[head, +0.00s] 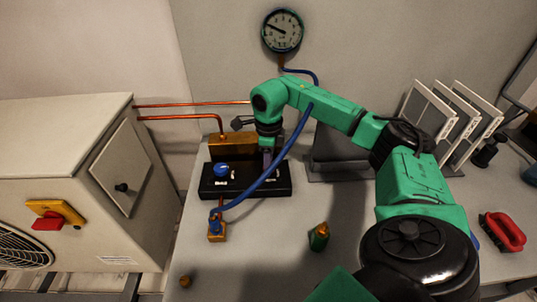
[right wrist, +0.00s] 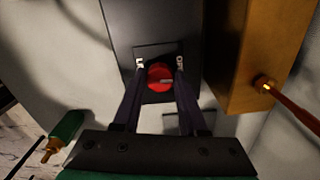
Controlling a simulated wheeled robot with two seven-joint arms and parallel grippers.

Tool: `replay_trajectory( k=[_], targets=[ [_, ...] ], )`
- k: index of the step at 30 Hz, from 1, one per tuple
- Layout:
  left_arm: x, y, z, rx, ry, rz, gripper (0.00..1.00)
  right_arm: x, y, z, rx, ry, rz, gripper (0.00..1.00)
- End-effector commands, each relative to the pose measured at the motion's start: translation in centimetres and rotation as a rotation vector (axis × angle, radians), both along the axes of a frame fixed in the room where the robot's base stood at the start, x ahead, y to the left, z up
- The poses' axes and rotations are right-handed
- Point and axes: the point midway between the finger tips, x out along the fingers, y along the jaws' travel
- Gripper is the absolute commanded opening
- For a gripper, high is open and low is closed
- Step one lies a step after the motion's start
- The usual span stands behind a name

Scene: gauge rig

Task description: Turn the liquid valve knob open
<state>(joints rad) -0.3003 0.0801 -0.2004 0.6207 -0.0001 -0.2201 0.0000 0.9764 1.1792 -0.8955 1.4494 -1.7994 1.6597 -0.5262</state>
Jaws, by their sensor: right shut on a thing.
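In the right wrist view a round red knob (right wrist: 160,77) with a pale mark sits on the black block between small white labels too small to read. My right gripper (right wrist: 160,88) is shut on this knob, a finger on each side. In the head view the right gripper (head: 267,158) reaches down to the right part of the black block (head: 245,189), and the red knob is hidden there. A blue knob (head: 221,169) stands on the left part of the block, apart from the gripper. My left gripper is not in view.
A brass-coloured block (head: 228,147) with copper pipes stands behind. A blue hose (head: 262,182) crosses in front of my right arm. A dial gauge (head: 283,31) is on the wall. A green bottle (head: 319,237) stands in front. A grey cabinet (head: 60,140) is at left.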

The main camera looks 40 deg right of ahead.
Motion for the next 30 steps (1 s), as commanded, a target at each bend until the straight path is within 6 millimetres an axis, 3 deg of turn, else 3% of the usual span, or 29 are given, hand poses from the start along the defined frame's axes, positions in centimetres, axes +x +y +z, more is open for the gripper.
replay_trajectory(
  k=[20,21,22,23,30],
  targets=[
    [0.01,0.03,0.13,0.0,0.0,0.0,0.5,0.21,-0.09,0.34,0.0,-0.011,0.067,0.0],
    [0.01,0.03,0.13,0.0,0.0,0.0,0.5,0.22,-0.09,0.34,0.0,-0.011,0.066,0.53],
    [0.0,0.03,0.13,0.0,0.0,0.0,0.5,0.21,-0.09,0.34,0.0,-0.011,0.066,0.65],
    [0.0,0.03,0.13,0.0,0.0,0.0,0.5,0.19,-0.09,0.32,0.0,-0.009,0.066,0.72],
    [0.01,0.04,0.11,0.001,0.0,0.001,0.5,0.1,-0.04,0.15,0.0,-0.004,0.067,0.72]
  ],
)
